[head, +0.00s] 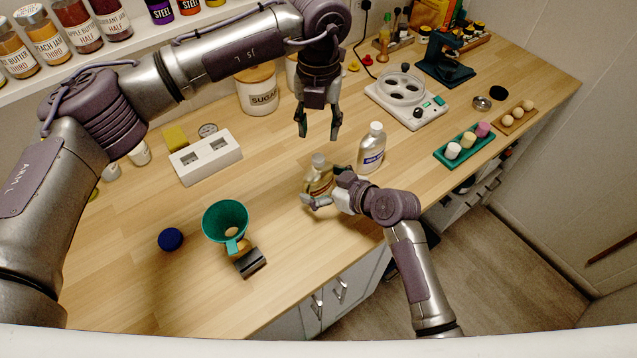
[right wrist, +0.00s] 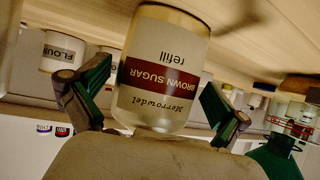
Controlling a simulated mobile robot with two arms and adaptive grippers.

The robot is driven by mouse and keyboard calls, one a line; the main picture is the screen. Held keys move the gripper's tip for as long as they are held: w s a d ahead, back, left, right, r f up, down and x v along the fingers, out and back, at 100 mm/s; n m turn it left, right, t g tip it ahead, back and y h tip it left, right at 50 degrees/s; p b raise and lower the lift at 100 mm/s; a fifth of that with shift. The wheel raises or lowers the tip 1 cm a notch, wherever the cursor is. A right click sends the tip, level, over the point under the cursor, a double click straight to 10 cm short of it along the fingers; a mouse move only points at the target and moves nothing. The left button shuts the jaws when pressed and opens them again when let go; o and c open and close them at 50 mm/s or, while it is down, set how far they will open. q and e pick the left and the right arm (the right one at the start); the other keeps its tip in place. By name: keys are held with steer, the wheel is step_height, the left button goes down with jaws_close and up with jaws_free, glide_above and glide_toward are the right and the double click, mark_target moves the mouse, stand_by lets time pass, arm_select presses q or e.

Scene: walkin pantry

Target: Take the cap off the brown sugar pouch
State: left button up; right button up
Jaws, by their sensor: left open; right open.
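The brown sugar pouch (head: 320,178) stands upright on the wooden counter, with a pale cap (head: 319,160) on top. In the right wrist view the pouch (right wrist: 163,65) shows its "BROWN SUGAR refill" label upside down; its cap is not seen there. My right gripper (head: 323,190) is open, with its fingers on either side of the pouch; in the right wrist view gaps show beside the fingers (right wrist: 155,85). My left gripper (head: 319,125) is open and empty, pointing down above and behind the pouch, apart from the cap.
A similar capped container (head: 371,150) with a blue label stands close right of the pouch. A white socket block (head: 206,158) and sugar canister (head: 258,92) stand behind. The counter's front edge is near.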

arm_select(q)
steer(key=shift+a, duration=0.1)
arm_select(e)
steer(key=shift+w+a+f, duration=0.25)
steer(key=shift+w+a, duration=0.1)
steer(key=shift+a, duration=0.05)
